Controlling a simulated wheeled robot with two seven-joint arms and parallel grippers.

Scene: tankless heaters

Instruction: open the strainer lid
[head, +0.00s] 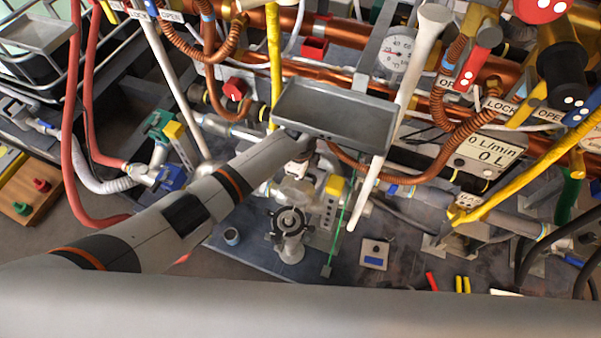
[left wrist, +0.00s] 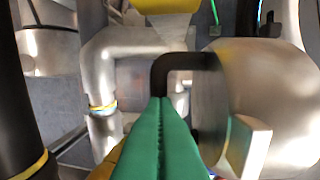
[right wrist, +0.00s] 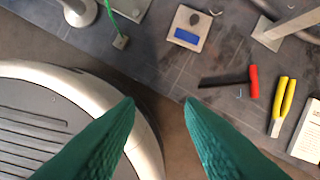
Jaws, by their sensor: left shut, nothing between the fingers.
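In the left wrist view a dark round lid (left wrist: 212,95) faces left on a large silver rounded body (left wrist: 265,90), which appears to be the strainer. A bent black handle (left wrist: 172,62) sticks out from the lid. The lid looks closed against the body. My left gripper (left wrist: 165,103) has its green fingers together and empty, with the tips close beside the handle; I cannot tell if they touch it. In the head view my left arm reaches to the centre and its fingers are hard to make out. My right gripper (right wrist: 160,105) is open and empty above the floor.
Silver pipes (left wrist: 120,50) crowd the left gripper. In the head view a grey tray (head: 335,118) hangs above the left hand, and a black handwheel (head: 289,221) stands below it. A red-handled tool (right wrist: 253,82) and yellow-handled pliers (right wrist: 283,100) lie on the floor.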

